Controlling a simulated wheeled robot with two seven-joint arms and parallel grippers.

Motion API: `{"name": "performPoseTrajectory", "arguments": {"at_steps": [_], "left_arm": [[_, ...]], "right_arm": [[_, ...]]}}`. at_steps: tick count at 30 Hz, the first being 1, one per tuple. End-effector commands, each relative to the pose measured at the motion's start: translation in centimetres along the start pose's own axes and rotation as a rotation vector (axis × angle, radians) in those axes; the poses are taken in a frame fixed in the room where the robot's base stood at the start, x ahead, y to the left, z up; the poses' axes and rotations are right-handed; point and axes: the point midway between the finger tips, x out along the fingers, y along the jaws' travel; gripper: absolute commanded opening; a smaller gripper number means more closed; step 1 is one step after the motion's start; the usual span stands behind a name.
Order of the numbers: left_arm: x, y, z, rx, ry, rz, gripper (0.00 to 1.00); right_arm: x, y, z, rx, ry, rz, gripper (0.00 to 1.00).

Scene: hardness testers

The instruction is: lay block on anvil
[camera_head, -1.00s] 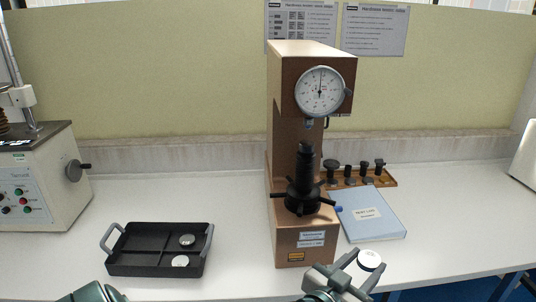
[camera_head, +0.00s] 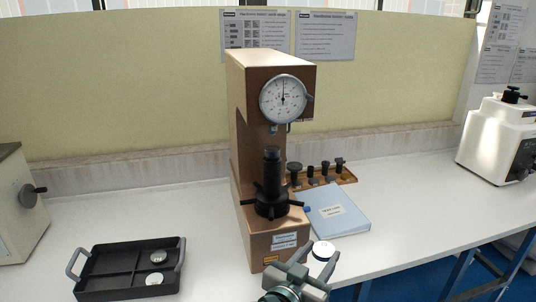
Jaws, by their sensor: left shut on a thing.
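The hardness tester (camera_head: 243,130) is a brown column with a dial gauge (camera_head: 284,98). Its anvil (camera_head: 272,154) tops a dark upright screw above a black handwheel (camera_head: 271,204), below the indenter (camera_head: 273,128). Nothing lies on the anvil. My left gripper (camera_head: 318,257) is at the bottom centre, shut on a pale round block (camera_head: 322,249). The block is in front of the tester's base, to the right of and lower in the picture than the anvil. My right gripper is not in view.
A black tray (camera_head: 105,259) with two more round blocks (camera_head: 158,257) is at the lower left. A blue binder (camera_head: 338,211) and a wooden rack of dark parts (camera_head: 345,176) are right of the tester. White machines stand at both sides.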

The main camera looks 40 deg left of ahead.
Motion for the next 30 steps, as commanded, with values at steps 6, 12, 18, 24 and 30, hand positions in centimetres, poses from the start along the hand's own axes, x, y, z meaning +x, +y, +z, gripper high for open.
{"name": "performPoseTrajectory", "arguments": {"at_steps": [6, 12, 18, 24, 30], "left_arm": [[1.4, -3.9, -6.5, -0.020, 0.005, -0.112, 0.12], [2.6, -9.2, -12.6, -0.043, 0.003, -0.252, 0.12], [3.0, -14.1, -16.8, -0.061, 0.000, -0.379, 0.12], [3.0, -16.9, -18.5, -0.070, 0.001, -0.450, 0.12], [3.0, -17.7, -18.7, -0.071, 0.002, -0.471, 0.12]], "right_arm": [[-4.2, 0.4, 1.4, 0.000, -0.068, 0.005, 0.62], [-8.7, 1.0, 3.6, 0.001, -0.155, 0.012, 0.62], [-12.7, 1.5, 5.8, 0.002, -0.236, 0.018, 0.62], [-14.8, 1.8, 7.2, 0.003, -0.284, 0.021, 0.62], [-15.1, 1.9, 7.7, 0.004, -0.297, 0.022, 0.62]]}}
